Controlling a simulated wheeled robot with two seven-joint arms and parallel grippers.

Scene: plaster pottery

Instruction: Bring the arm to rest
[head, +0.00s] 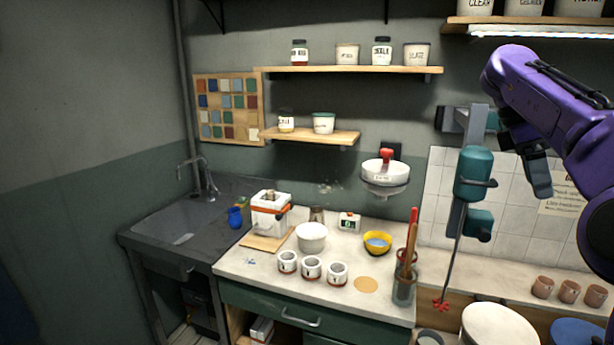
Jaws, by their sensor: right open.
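My purple right arm comes in from the upper right and bends down at its elbow. Its dark grey right gripper (541,192) hangs in the air at the right, in front of the white tiled wall. It is open and I see nothing between its fingers. It is clear of the worktop below and looks close beside the teal mixer (473,172) in the picture, though I cannot tell the depth gap. My left arm and left gripper are not in view.
The worktop (330,294) holds several white cups (311,267), a white bowl (311,237), a yellow bowl (377,242) and a tool holder (403,290). A sink (180,225) is at the left. Terracotta cups (568,291) stand below the gripper.

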